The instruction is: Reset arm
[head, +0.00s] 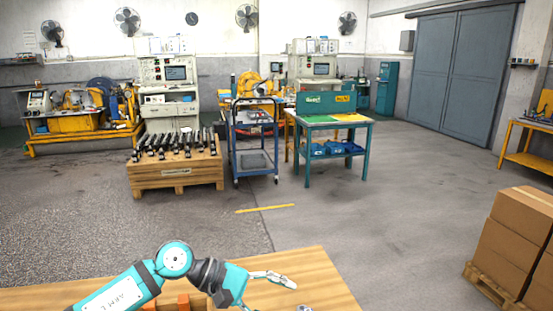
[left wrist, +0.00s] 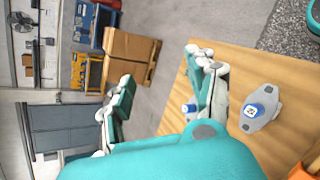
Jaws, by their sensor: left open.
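My left gripper (head: 274,277) reaches over the wooden table at the bottom of the head view, with its arm bent in from the left. In the left wrist view my left gripper (left wrist: 163,68) has its two teal, white-tipped fingers spread apart with nothing between them. A grey flanged part with a blue-and-white top (left wrist: 262,113) lies on the table beside the fingers. Another small blue-topped part (left wrist: 189,108) is partly hidden by a finger. My right gripper is in neither view.
The wooden table (head: 318,268) has orange items (head: 183,301) beside my arm. Cardboard boxes (head: 510,243) stand on a pallet at the right. A crate of dark parts (head: 175,178), a blue cart (head: 254,160) and a teal workbench (head: 334,122) stand further back.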

